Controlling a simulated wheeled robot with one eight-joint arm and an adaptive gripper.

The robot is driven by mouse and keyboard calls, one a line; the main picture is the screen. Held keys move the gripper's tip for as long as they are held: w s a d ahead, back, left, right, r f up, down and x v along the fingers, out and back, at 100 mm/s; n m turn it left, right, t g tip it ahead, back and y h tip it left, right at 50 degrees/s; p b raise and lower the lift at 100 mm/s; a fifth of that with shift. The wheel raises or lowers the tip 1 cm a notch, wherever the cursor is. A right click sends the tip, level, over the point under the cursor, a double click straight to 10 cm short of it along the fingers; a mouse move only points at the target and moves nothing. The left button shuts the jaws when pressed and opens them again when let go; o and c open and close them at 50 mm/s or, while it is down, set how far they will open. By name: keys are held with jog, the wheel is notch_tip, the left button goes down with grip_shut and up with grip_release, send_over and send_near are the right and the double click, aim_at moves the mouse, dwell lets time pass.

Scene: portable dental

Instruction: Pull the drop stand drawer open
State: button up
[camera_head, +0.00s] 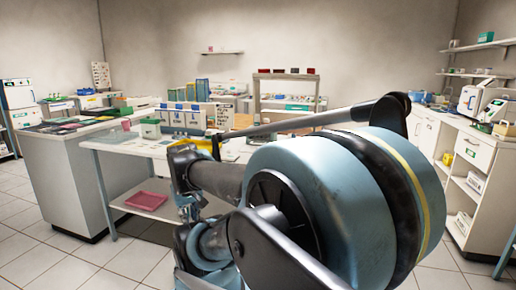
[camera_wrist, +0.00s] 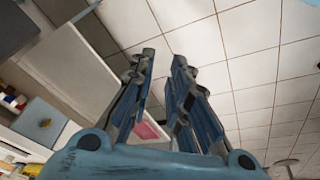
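No piece is clearly identifiable as the drop stand, and I cannot tell which drawer belongs to it. A closed white drawer front (camera_head: 473,152) shows in the cabinet at the right in the head view. In the head view my arm hides much of the middle.
A white table (camera_head: 104,148) carries boxes and folders; a pink tray (camera_head: 147,201) lies on its lower shelf. A grey-sided counter (camera_head: 72,187) stands to the left. Tiled floor (camera_head: 132,262) is free in front. Shelving cabinets line the right wall.

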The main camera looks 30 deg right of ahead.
jog(key=w+d+r+n+t+h, duration=0.2)
jog(key=w+d, duration=0.6)
jog(key=d, duration=0.4)
jog(key=w+d+r+n+t+h, duration=0.2)
jog(key=w+d+r+n+h, duration=0.1)
jog(key=w+d, duration=0.6)
jog(key=w+d+r+n+t+h, duration=0.2)
jog(key=w+d+r+h, duration=0.3)
jog(key=w+d, duration=0.4)
jog(key=shift+w+d+t+h, duration=0.1)
jog(key=shift+d+t+h, duration=0.15)
jog(key=shift+d, duration=1.65)
jog(key=shift+d+t+h, duration=0.15)
jog(key=shift+d+h, duration=0.1)
jog(key=shift+d, duration=1.6)
jog(key=shift+w+d+f+n, duration=0.1)
jog(key=shift+w+d+n, duration=0.2)
jog(key=shift+d+n, duration=0.15)
jog(key=x, duration=1.6)
jog(key=shift+w+d, duration=0.25)
jog(key=shift+w, duration=0.1)
